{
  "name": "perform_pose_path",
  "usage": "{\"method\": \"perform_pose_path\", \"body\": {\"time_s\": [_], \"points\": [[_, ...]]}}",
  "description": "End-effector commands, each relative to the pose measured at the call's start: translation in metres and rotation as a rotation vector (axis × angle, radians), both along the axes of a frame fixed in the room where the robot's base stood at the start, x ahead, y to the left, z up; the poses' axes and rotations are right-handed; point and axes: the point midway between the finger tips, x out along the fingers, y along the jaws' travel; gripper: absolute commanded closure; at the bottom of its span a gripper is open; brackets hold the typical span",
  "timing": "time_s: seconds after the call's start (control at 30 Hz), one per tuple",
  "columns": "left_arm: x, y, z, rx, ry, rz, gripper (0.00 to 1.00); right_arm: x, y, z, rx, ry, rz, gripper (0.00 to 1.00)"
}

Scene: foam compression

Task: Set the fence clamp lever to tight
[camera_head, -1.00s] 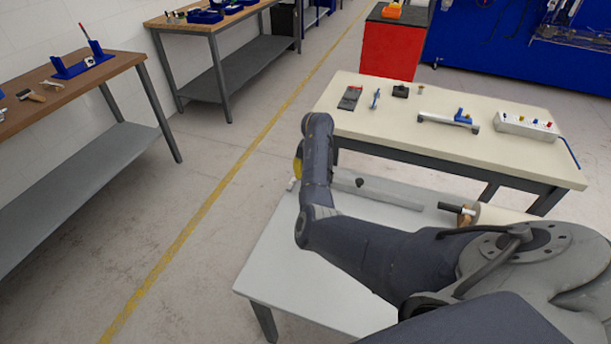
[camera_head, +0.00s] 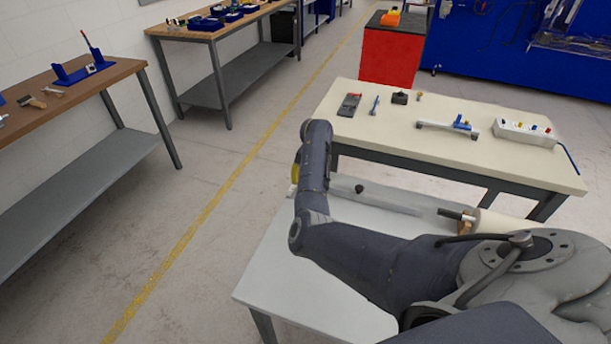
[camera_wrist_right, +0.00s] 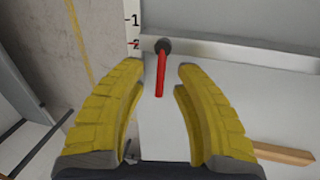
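A red lever (camera_wrist_right: 161,78) with a black round end (camera_wrist_right: 163,45) sits near the fence, a grey metal rail (camera_wrist_right: 250,56), in the right wrist view. The fence also shows in the head view (camera_head: 392,204), with a black knob (camera_head: 359,189) on it. My right gripper (camera_wrist_right: 160,78) has two yellow fingers spread apart. The lever lies between them in the picture, with a gap on each side; I cannot tell the height difference. In the head view my right arm hides most of this gripper (camera_head: 295,173). My left gripper is not in view.
The fence stands on a white table (camera_head: 290,275). A scale strip (camera_wrist_right: 132,30) marked 1 and 2 is beside the lever. A wooden strip (camera_wrist_right: 284,153) lies at the right. A roll (camera_head: 500,222) is near my arm. A cream table (camera_head: 380,125) with small tools stands behind.

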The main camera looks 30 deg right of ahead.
Motion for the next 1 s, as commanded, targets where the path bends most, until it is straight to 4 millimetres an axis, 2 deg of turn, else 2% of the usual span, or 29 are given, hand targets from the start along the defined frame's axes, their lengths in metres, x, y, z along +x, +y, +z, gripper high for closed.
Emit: {"method": "perform_pose_path", "body": {"time_s": [0.17, 0.6, 0.8, 1.0], "points": [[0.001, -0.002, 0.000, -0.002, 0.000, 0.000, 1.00, -0.002, -0.002, 0.019, -0.001, -0.003, -0.003, 0.70], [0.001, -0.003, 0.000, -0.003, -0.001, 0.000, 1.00, -0.013, -0.010, 0.088, -0.001, -0.002, 0.000, 0.70], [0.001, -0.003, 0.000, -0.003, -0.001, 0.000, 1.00, -0.016, -0.011, 0.106, 0.000, -0.001, 0.000, 0.70], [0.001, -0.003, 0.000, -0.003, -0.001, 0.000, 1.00, -0.018, -0.012, 0.114, -0.001, -0.001, 0.000, 0.70]]}}
